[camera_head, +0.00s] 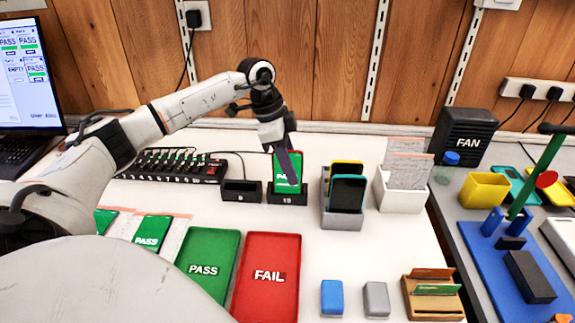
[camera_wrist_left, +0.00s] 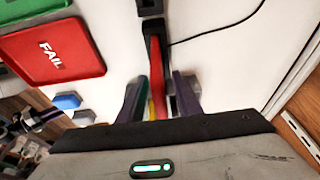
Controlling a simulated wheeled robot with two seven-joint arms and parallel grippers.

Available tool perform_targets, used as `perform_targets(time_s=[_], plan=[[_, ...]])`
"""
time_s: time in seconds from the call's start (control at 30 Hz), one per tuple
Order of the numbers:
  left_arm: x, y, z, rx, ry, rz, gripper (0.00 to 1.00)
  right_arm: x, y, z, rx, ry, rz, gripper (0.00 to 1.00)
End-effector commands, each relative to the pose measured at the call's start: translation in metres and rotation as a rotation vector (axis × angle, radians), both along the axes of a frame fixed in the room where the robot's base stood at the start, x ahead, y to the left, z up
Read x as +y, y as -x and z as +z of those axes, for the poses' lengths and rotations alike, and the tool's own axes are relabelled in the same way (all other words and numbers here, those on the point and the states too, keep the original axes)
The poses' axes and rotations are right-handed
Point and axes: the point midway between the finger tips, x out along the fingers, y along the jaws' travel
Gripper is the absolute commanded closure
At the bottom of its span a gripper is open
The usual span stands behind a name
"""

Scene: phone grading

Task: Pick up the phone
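A phone (camera_head: 288,168) with a green PASS screen stands upright in a black dock (camera_head: 287,198) in the middle of the table in the head view. My left gripper (camera_head: 288,165) is at the phone, and one dark finger crosses in front of its screen. In the left wrist view the phone shows edge-on as a red strip (camera_wrist_left: 157,72). The two fingers of my left gripper (camera_wrist_left: 158,95) are spread on either side of its line, with gaps visible. Contact with the phone cannot be told. My right gripper is not in view.
An empty black dock (camera_head: 241,190) stands just left. A grey holder (camera_head: 341,215) with two phones stands right. A green PASS tray (camera_head: 208,258) and a red FAIL tray (camera_head: 267,277) lie in front. A black charging strip (camera_head: 172,166) lies behind left.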

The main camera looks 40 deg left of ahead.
Motion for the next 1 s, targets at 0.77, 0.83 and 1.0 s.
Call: perform_targets(time_s=[0.77,0.83,1.0], plan=[[-0.002,-0.002,-0.007,-0.002,0.001,-0.001,1.00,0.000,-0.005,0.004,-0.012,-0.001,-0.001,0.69],[-0.002,-0.002,-0.006,-0.002,0.001,-0.001,1.00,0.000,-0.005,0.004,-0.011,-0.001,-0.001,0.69],[-0.002,-0.003,0.013,-0.006,0.000,-0.001,1.00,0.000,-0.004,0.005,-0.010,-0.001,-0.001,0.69]])
